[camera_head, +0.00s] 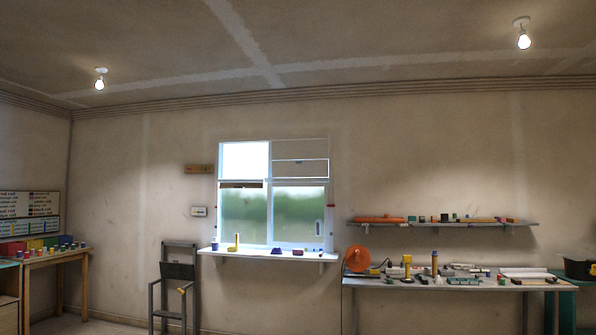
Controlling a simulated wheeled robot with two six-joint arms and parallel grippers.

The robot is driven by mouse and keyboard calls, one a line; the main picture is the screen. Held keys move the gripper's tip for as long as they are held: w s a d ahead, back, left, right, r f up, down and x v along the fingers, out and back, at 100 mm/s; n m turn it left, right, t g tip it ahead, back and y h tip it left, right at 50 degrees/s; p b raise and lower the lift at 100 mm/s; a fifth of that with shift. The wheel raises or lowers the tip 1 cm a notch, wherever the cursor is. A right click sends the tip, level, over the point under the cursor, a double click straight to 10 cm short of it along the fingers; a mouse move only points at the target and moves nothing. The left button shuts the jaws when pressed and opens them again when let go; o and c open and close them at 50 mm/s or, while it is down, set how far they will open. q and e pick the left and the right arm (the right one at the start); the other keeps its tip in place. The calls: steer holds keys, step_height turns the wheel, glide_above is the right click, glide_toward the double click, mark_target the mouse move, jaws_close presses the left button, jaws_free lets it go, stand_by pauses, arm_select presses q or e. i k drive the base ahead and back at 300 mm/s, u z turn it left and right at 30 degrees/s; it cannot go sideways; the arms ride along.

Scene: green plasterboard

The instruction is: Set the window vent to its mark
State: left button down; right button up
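The window (271,193) is on the far wall, with a white frame and several panes. Its upper left pane (244,160) is bright white, with a dark strip along its lower edge. Its upper right part (300,160) shows wall-coloured panels with a pale bar across. The lower panes look out on blurred green. A small pale handle or latch (319,228) sits at the lower right pane. A tiny red spot (331,206) shows beside the right frame; I cannot tell whether it is the mark. Which part is the vent is unclear. Neither of my grippers is in view.
A sill shelf (268,254) under the window holds small items. A dark folding chair or step (177,285) stands left of it. A workbench (440,285) with tools is on the right, below a wall shelf (445,223). A table (55,259) stands far left.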

mark_target(304, 169)
steer(key=u, duration=0.3)
steer(key=i, duration=1.5)
steer(key=u, duration=0.5)
steer(key=i, duration=2.4)
steer(key=z, duration=0.35)
steer(key=i, duration=2.15)
steer(key=z, duration=1.05)
steer(key=i, duration=1.3)
steer(key=z, duration=0.4)
